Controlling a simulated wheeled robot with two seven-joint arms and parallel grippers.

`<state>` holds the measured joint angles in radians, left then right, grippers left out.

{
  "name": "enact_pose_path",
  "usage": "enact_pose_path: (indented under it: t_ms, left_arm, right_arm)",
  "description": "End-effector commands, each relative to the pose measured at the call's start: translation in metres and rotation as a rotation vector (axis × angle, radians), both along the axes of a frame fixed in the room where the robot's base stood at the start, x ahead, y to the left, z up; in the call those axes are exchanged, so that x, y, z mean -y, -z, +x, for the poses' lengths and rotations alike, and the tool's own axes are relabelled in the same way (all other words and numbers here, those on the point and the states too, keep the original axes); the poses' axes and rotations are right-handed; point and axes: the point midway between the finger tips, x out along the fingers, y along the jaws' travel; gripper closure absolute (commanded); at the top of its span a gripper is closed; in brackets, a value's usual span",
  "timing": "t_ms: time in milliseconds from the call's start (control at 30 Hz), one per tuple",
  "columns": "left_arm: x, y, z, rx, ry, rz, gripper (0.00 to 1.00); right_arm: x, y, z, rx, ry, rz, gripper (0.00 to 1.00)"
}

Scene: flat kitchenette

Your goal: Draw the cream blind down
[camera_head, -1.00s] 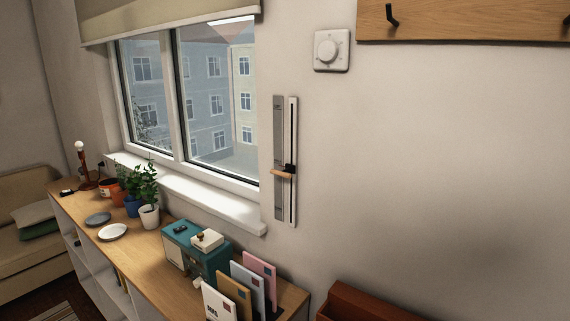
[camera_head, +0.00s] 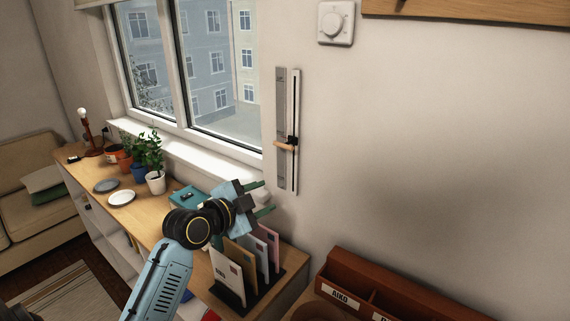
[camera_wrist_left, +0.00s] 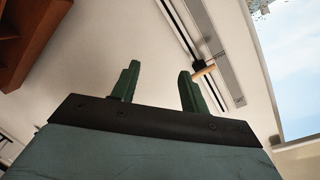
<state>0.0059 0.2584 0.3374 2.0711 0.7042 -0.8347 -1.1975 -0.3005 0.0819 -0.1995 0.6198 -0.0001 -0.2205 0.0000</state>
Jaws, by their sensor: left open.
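The cream blind (camera_head: 90,3) shows only as a strip at the top left of the head view, above the window. On the wall right of the window, a slider track (camera_head: 294,105) holds a wooden handle (camera_head: 284,147) on a black slide, about midway along. The handle also shows in the wrist view (camera_wrist_left: 204,71), just right of the right finger. My left gripper (camera_head: 266,196) is open and empty, below and left of the handle, apart from it. It also shows in the wrist view (camera_wrist_left: 157,75). My right gripper is out of view.
A low shelf unit (camera_head: 135,218) runs under the window with potted plants (camera_head: 155,180), a teal box (camera_head: 187,197) and a letter rack (camera_head: 246,292). A white dial (camera_head: 336,23) is on the wall above right. A reddish-brown organiser (camera_head: 380,290) stands below right.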

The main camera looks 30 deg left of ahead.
Motion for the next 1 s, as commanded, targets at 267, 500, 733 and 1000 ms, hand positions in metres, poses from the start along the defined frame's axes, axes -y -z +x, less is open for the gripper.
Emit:
enact_pose_path:
  t_ms: [267,500,733,1000]
  left_arm:
    - [-0.037,-0.071,0.017,0.222,-0.03,0.114,0.55]
    - [-0.034,-0.073,0.052,0.222,-0.03,0.111,0.55]
    - [-0.029,-0.073,0.096,0.221,-0.028,0.111,0.55]
    - [-0.027,-0.07,0.133,0.22,-0.028,0.112,0.55]
  right_arm:
    - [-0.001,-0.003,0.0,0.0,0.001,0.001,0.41]
    - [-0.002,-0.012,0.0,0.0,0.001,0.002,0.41]
    - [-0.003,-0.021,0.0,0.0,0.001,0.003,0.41]
    - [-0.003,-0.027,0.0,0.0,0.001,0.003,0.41]
